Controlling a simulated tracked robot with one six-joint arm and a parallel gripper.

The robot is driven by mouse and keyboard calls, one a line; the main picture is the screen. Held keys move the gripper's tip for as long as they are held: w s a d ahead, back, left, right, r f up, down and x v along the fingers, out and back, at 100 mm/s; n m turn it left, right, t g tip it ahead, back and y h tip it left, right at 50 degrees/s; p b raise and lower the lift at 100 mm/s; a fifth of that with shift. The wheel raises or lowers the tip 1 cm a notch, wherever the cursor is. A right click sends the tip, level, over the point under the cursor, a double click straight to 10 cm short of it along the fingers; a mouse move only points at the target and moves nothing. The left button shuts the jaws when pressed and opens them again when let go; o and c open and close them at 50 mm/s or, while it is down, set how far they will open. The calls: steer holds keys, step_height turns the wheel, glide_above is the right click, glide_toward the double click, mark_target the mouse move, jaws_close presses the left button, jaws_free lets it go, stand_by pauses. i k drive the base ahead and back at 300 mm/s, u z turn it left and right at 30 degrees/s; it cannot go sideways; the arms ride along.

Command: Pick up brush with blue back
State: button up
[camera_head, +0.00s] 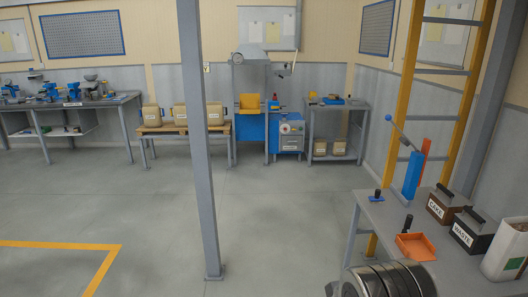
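A small item with a blue base and a dark upright handle (376,196) stands near the far left corner of the grey table (386,220) at the right. It may be the brush with the blue back, but it is too small to make out bristles. It looks free-standing, with bare table around it. My gripper is not visible in this view.
An orange scoop (415,247), boxes labelled CAKE (438,208) and WASTE (466,234) and a white sack (507,250) share the table. A blue lever device (412,176) stands behind. A grey post (200,150) rises from open floor.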

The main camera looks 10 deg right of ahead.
mark_target(377, 199)
steer(key=z, duration=0.05)
steer(key=i, duration=2.15)
steer(key=z, duration=0.65)
steer(key=i, duration=1.3)
steer(key=z, duration=0.25)
